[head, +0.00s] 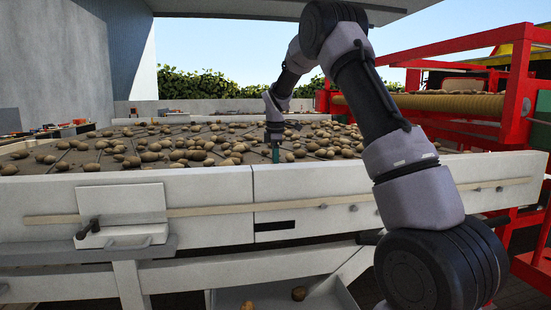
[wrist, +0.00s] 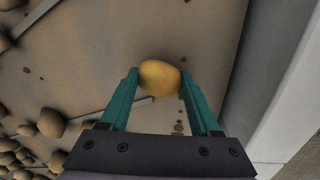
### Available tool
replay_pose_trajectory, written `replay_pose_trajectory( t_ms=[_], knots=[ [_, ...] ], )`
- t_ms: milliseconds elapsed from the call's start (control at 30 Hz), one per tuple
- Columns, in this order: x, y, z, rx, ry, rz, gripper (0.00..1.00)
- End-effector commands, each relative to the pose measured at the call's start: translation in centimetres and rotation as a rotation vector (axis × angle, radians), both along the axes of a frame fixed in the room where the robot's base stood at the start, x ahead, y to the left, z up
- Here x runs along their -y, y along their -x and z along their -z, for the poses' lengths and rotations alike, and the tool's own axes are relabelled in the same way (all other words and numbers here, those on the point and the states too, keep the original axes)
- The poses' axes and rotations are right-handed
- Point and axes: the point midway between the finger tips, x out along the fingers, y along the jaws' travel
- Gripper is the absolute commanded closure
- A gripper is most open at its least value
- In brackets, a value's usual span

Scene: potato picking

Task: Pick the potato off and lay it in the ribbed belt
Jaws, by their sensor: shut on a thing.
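A yellow-brown potato (wrist: 160,78) sits between the two teal fingers of my gripper (wrist: 160,84) in the wrist view. The fingers are shut on it from both sides. Below it is the brown, dirt-specked surface of the sorting table (wrist: 100,65). I cannot tell whether the potato touches that surface. In the head view my gripper (head: 275,153) is low over the table near its front wall, and the held potato is too small to make out. A ribbed yellow-brown belt (head: 430,103) runs inside the red frame at the right.
Many loose potatoes (head: 180,154) lie across the table. A white front wall (head: 330,180) borders it; the wrist view shows this wall (wrist: 255,75) close to the right finger. The red frame (head: 515,90) stands at the right. A tray (head: 335,295) below holds potatoes.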

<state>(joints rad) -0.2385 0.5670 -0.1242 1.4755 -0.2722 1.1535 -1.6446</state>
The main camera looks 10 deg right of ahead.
Motion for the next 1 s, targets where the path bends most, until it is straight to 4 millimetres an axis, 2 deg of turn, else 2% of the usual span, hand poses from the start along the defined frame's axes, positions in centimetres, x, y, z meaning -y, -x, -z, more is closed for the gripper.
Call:
replay_pose_trajectory(
  t_ms=[933,967,1000],
  knots=[
    [0.0,0.0,1.3,0.000,0.000,0.001,0.91],
    [0.0,0.0,1.2,0.000,0.000,0.001,0.29],
    [0.0,0.0,1.2,0.000,0.000,0.001,0.14]
  ],
)
